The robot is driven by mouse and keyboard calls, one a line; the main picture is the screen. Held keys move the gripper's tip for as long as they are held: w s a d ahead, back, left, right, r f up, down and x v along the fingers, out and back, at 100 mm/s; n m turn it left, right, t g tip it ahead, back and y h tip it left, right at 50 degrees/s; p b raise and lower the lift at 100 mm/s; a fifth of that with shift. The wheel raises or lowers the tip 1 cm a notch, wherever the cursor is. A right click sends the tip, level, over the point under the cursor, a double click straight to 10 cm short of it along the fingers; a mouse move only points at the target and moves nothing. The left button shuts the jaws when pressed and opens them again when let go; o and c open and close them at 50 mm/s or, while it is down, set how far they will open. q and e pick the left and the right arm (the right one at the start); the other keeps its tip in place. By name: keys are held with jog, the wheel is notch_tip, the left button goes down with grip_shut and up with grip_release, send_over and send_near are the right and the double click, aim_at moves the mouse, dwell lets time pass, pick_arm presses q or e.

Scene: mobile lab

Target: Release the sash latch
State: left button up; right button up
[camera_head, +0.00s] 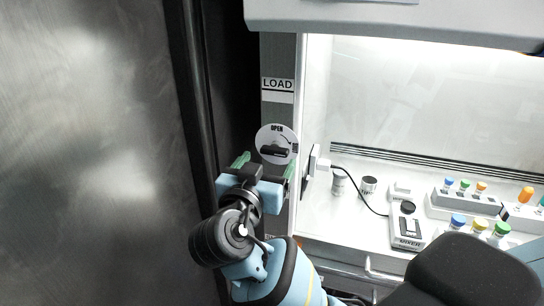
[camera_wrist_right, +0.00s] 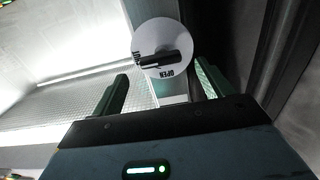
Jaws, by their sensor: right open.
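The sash latch is a round light-grey dial marked OPEN (camera_head: 276,132) with a black knob (camera_head: 273,152), on the grey post left of the hood opening. In the right wrist view the dial (camera_wrist_right: 175,70) and its black knob (camera_wrist_right: 158,58) lie ahead of the fingers, in the space between them. My right gripper (camera_head: 265,170) is just below the dial, its green-padded fingers spread apart and empty. The fingers also frame the dial in the wrist view (camera_wrist_right: 160,90). They do not appear to touch the knob. My left gripper is not in view.
A LOAD label (camera_head: 277,84) is on the post above the dial. Right of it, the hood's work surface holds a mixer (camera_head: 407,232), a vial rack (camera_head: 466,200) and small jars. A large metal panel (camera_head: 85,150) fills the left side.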

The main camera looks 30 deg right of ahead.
aim_at(273, 153)
jog(key=shift+x, duration=1.7)
jog(key=c, duration=1)
